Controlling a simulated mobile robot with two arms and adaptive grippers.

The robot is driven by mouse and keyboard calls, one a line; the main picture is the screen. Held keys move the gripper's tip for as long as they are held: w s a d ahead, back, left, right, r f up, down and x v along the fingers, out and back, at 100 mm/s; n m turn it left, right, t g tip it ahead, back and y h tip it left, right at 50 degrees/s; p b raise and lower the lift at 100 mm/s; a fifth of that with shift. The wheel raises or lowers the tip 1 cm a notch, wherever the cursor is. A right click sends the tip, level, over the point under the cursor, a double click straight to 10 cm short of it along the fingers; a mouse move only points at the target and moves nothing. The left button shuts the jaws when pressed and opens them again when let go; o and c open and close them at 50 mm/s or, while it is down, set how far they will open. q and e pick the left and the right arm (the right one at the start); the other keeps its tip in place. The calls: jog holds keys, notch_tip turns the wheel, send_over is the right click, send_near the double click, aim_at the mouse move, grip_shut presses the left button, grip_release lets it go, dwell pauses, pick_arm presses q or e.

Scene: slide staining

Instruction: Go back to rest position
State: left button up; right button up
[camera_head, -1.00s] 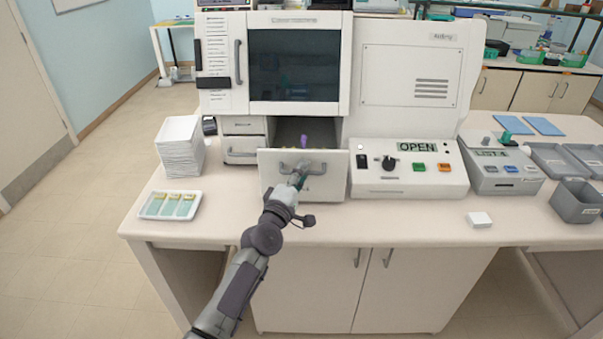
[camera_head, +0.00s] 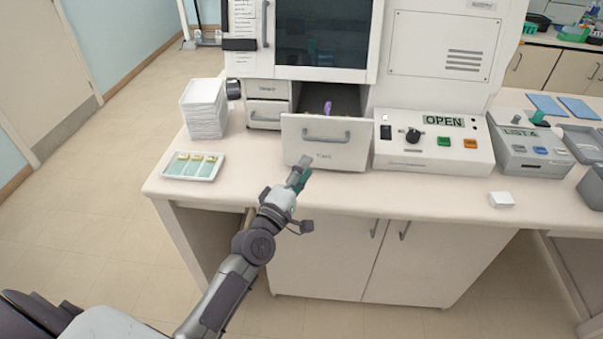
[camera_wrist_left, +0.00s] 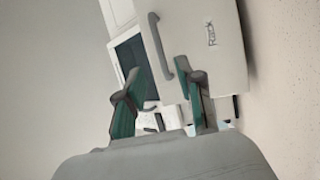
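My left gripper (camera_head: 300,174) is in front of the machine's open drawer (camera_head: 322,158), a little below its handle (camera_head: 326,138). It is apart from the handle and holds nothing. In the left wrist view, the two green-padded fingers of this gripper (camera_wrist_left: 166,98) stand apart with a clear gap. The drawer handle (camera_wrist_left: 157,50) shows beyond them, outside the fingers. The drawer stands pulled out, and a purple item (camera_head: 327,108) shows inside it. My right gripper is not in the head view.
A stack of white trays (camera_head: 204,108) and a slide tray (camera_head: 192,166) stand left of the drawer. A control panel reading OPEN (camera_head: 434,142) is to the right, with a small white box (camera_head: 502,199) in front. The floor (camera_head: 95,215) at left is clear.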

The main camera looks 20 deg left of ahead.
pick_arm(q)
jog(key=shift+s, duration=0.55)
jog(key=shift+f, duration=0.1)
